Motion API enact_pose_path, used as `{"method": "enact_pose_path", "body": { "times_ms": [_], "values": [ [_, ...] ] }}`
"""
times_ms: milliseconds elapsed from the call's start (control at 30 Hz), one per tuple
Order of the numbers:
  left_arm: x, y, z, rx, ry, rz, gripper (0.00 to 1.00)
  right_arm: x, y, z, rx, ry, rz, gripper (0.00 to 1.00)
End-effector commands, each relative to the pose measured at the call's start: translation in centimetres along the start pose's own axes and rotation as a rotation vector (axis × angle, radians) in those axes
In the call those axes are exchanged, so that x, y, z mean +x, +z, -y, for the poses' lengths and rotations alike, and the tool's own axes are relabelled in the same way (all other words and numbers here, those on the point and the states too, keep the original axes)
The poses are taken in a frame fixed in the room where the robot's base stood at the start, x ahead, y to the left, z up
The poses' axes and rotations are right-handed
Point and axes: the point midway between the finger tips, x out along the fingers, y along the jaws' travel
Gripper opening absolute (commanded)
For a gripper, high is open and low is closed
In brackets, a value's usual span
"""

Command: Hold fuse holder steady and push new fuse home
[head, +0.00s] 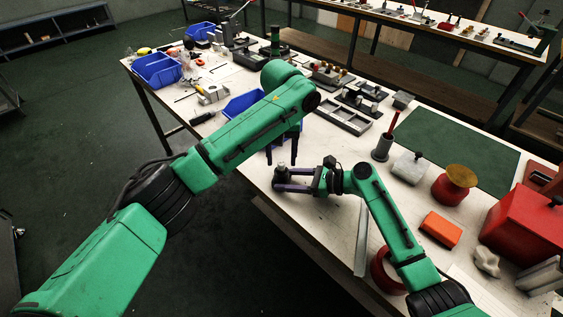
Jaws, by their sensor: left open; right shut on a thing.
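My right gripper (280,178) reaches left, low over the front edge of the white table. It is shut on a small grey upright piece (281,171), which looks like the fuse holder, though its detail is too small to be sure. My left gripper (281,162) points down from above, just behind and over this piece. Its two dark fingers are apart, with no object visible between them. I cannot make out the new fuse. The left forearm hides part of the table behind.
A blue bin (243,103) is partly behind my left arm. A grey compartment tray (344,117), a grey cup with a red-handled tool (382,149), a grey block (410,168), a red pot (454,185) and an orange box (441,229) stand right. A green mat (455,145) lies behind.

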Motion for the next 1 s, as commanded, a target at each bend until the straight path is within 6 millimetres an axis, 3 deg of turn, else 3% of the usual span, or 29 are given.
{"method": "enact_pose_path", "body": {
  "times_ms": [200, 333, 467, 867, 900, 967, 1000],
  "values": [
    [-6.2, 0.0, -0.1, 0.001, 0.002, -0.003, 0.61, 0.0, 0.0, 0.0, 0.000, 0.000, 0.000, 0.10],
    [-8.7, -0.1, 0.0, 0.000, -0.002, -0.004, 0.61, 0.0, 0.0, 0.0, 0.000, 0.000, 0.000, 0.10],
    [-9.6, 0.0, 0.0, 0.000, -0.001, -0.001, 0.61, 0.0, 0.0, 0.0, 0.000, 0.000, 0.000, 0.10],
    [-9.5, 0.0, 0.0, 0.000, 0.000, 0.000, 0.61, 0.0, 0.0, 0.0, 0.000, 0.000, 0.000, 0.10],
    [-9.5, 0.0, 0.0, 0.000, 0.000, 0.000, 0.61, 0.0, 0.0, 0.0, 0.000, 0.000, 0.000, 0.71],
    [-9.5, 0.0, 0.0, 0.000, 0.000, 0.000, 0.61, 0.0, 0.0, 0.0, 0.000, 0.000, 0.000, 0.94],
    [-9.5, 0.0, 0.0, 0.000, 0.000, 0.000, 0.61, 0.0, 0.0, 0.0, 0.000, 0.000, 0.000, 0.94]
  ]
}}
